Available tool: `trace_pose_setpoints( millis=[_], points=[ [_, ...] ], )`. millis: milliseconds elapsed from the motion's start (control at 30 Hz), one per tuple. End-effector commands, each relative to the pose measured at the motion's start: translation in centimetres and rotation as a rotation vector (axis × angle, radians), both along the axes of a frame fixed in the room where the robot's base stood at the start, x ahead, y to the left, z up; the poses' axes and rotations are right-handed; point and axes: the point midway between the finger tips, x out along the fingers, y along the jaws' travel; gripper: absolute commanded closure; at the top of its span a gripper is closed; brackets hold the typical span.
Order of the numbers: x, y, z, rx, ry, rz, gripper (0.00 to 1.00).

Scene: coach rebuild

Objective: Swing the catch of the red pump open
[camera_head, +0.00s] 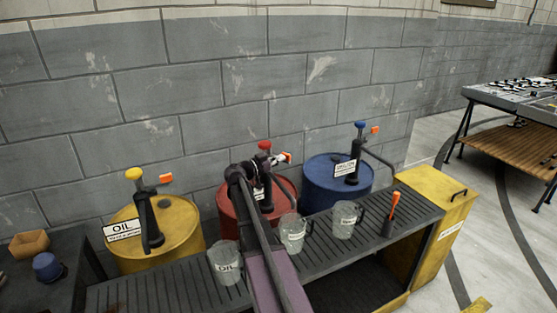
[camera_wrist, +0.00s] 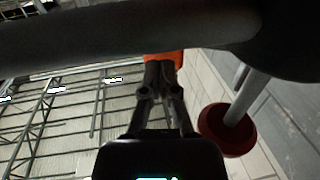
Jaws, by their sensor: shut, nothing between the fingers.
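The red pump stands on the red drum (camera_head: 228,208), the middle one of three drums, mostly behind my arm in the head view. Its round red knob (camera_head: 264,145) shows at the top, and in the wrist view the knob (camera_wrist: 228,132) sits on a pale rod. The orange catch (camera_head: 288,156) is beside the pump head. My gripper (camera_head: 282,159) is shut and empty at the catch. In the wrist view my gripper (camera_wrist: 163,68) has its fingertips right at the orange catch (camera_wrist: 165,56); whether they touch cannot be told.
A yellow drum (camera_head: 185,228) with a pump stands left, a blue drum (camera_head: 320,190) with a pump right. Clear mugs, including one marked OIL (camera_head: 224,263), stand on the slatted bench (camera_head: 400,222) in front. A grey block wall (camera_head: 200,90) is close behind.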

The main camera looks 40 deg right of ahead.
Motion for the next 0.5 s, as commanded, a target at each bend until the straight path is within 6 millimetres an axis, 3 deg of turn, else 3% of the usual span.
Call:
trace_pose_setpoints(
  millis=[267, 500],
  points=[
    [-0.4, 2.6, 0.0, 0.0, 0.0, 0.001, 1.0],
    [-1.3, 6.5, 0.0, 0.0, 0.0, 0.001, 1.0]
  ],
)
